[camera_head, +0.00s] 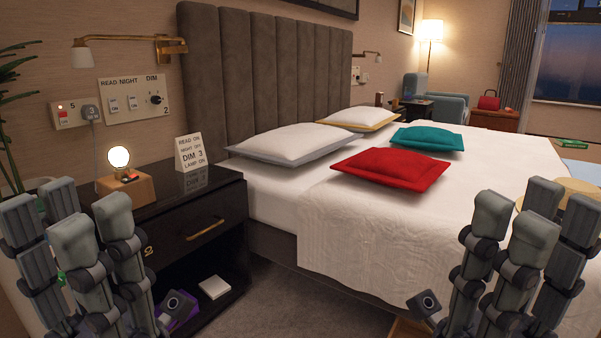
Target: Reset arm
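My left gripper (72,225) stands upright at the lower left, in front of the black nightstand. Its grey jointed fingers point up and are spread apart, with nothing seen between them. My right gripper (535,225) stands upright at the lower right, in front of the bed. Its fingers also point up and are spread, with nothing seen held. The two grippers are far apart at about the same height. The lower parts of both arms are cut off by the picture's bottom edge.
The black nightstand (195,218) bears a lit bulb lamp (119,158) and a printed card (190,153). The bed (400,235), with red (392,168) and teal (427,138) cushions, fills the middle and right. Carpet (290,305) shows between the grippers.

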